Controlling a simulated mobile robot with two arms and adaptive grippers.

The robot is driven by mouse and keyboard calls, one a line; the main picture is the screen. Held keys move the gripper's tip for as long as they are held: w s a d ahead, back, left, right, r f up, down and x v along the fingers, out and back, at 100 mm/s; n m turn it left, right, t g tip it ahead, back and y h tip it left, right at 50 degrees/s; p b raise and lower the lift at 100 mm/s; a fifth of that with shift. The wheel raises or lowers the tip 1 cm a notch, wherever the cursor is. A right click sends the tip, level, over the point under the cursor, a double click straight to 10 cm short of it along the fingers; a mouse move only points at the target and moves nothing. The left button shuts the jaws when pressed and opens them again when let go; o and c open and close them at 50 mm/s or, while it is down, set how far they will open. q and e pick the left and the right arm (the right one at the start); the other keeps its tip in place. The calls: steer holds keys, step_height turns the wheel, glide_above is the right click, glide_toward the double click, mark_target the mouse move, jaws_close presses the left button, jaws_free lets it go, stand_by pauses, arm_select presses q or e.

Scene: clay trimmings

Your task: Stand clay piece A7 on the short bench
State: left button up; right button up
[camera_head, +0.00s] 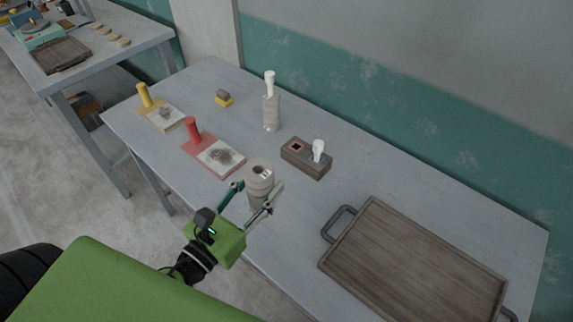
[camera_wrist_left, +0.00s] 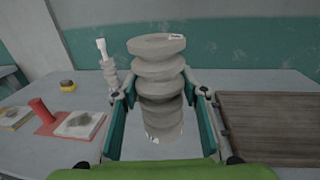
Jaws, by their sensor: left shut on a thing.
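A grey ribbed clay piece (camera_head: 259,172) stands upright between the fingers of my left gripper (camera_head: 252,196), near the front edge of the nearer grey bench (camera_head: 330,200). It also fills the middle of the left wrist view (camera_wrist_left: 158,75), with the green-sided fingers closed on its two sides. A small white label sits on its top, too small to read. I cannot tell whether its base touches the bench. A second bench (camera_head: 110,45) stands at the upper left. My right gripper is not in view.
A slimmer ribbed piece with a white top (camera_head: 271,110), a wooden block with a white-topped item (camera_head: 305,160), a red-handled board (camera_head: 208,153), a yellow-handled board (camera_head: 160,112) and a yellow-based sponge (camera_head: 223,99) stand around. A wooden tray (camera_head: 415,262) covers the right end.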

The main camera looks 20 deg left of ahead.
arm_select(q)
steer(key=shift+w+a, duration=0.1)
steer(key=w+a+f+b, duration=0.1)
steer(key=w+f, duration=0.3)
steer(key=w+a+f+b, duration=0.1)
steer(key=w+a+f, duration=0.1)
steer(key=w+f, duration=0.2)
steer(key=w+a+f+b, duration=0.1)
steer(key=w+a+f, duration=0.1)
steer(key=w+f, duration=0.3)
steer(key=shift+a+f+b, duration=0.1)
steer(key=shift+a+b, duration=0.1)
steer(key=shift+b, duration=0.2)
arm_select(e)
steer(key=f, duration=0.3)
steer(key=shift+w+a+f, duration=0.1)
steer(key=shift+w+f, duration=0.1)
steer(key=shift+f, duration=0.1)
